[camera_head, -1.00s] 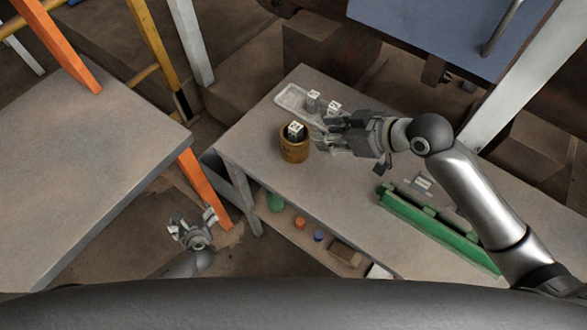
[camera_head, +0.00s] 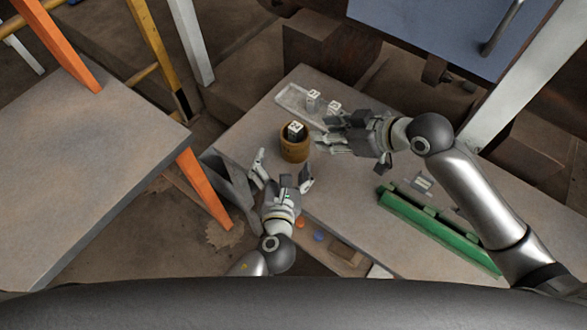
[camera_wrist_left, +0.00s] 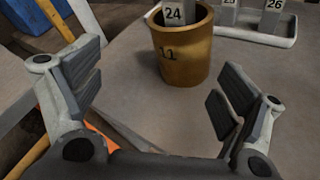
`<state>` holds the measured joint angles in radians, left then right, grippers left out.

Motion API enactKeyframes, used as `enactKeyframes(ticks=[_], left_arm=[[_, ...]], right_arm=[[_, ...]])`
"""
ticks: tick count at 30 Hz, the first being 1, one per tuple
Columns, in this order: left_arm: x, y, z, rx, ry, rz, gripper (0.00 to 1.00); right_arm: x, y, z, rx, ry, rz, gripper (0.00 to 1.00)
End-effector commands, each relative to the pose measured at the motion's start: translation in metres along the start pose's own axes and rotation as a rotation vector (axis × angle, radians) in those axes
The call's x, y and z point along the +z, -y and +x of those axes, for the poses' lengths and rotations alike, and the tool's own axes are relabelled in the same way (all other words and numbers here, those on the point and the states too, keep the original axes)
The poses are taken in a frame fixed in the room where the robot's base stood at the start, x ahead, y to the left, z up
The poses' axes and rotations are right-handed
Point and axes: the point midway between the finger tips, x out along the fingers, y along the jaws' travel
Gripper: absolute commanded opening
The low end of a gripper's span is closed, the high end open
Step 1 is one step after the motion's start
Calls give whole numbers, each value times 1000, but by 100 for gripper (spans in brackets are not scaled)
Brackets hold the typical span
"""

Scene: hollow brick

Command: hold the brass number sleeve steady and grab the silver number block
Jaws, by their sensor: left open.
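The brass number sleeve (camera_head: 294,152) stands upright on the grey table in the head view. In the left wrist view the sleeve (camera_wrist_left: 183,58) is marked 11. A silver number block (camera_head: 296,130) stands in its mouth; this block (camera_wrist_left: 174,13) reads 24, its lower part hidden inside the sleeve. My left gripper (camera_head: 282,167) is open and empty by the table's front edge, short of the sleeve. In its wrist view the sleeve is beyond and between the spread fingers. My right gripper (camera_head: 326,132) is just right of the sleeve, its fingers apart and pointing left, apparently empty.
A pale tray (camera_head: 286,95) with number blocks (camera_head: 313,99) lies behind the sleeve, near the right gripper. A green rail-like piece (camera_head: 430,228) lies along the table's front right. Small coloured items rest on a lower shelf. An orange post (camera_head: 205,188) stands left.

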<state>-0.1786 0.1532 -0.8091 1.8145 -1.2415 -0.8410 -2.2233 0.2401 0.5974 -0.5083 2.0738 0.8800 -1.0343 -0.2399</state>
Motion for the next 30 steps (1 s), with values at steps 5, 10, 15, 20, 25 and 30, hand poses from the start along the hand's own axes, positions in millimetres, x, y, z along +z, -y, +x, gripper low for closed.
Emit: enactKeyframes(ticks=[5, 10, 15, 20, 25, 30], left_arm=[[3, 20, -7, -39, -91, -263, 92], [4, 27, -9, -52, -126, -377, 92], [3, 29, 3, -52, -132, -398, 92], [0, 31, 30, -51, -131, -396, 92], [-3, 34, 61, -53, -130, -396, 92], [-6, 35, 84, -53, -131, -394, 92]], right_arm=[[0, 0, 0, 0, 0, 0, 36], [0, 0, 0, 0, 0, 0, 36], [0, 0, 0, 0, 0, 0, 36], [0, 0, 0, 0, 0, 0, 36], [0, 0, 0, 0, 0, 0, 36], [0, 0, 0, 0, 0, 0, 36]])
